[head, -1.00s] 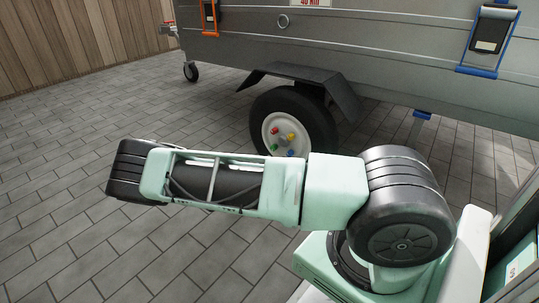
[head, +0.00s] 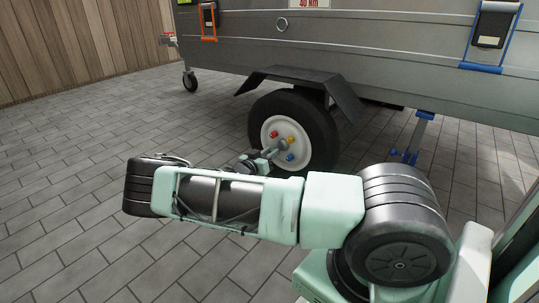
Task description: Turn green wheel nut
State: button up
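The trailer wheel, a black tire (head: 322,128) with a white rim (head: 303,158), stands upright under a dark fender. A red nut (head: 274,134), a yellow nut (head: 290,139) and a blue nut (head: 290,156) show around its grey hub. The green nut is not visible; my gripper covers the lower left of the rim. My gripper (head: 270,153) is in front of that part of the wheel, beyond my arm. It is small and partly hidden, so I cannot tell whether its fingers are open or shut, or touch a nut.
The grey trailer body (head: 360,40) hangs above the wheel, with the fender (head: 300,75) jutting over it. A blue support leg (head: 418,135) stands to the right and a small jockey wheel (head: 190,81) at the far left. The paved floor (head: 120,115) to the left is clear.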

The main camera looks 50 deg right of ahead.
grip_shut()
jog(key=shift+s+f+m+p, duration=0.15)
jog(key=shift+m+p, duration=2.05)
jog(key=shift+m, duration=2.65)
jog(key=shift+f+m+p, duration=0.2)
jog(key=shift+m+p, duration=2.05)
jog(key=shift+m, duration=2.55)
jog(key=shift+s+f+m+p, duration=0.15)
jog(key=shift+m+p, duration=2.05)
jog(key=shift+m, duration=2.65)
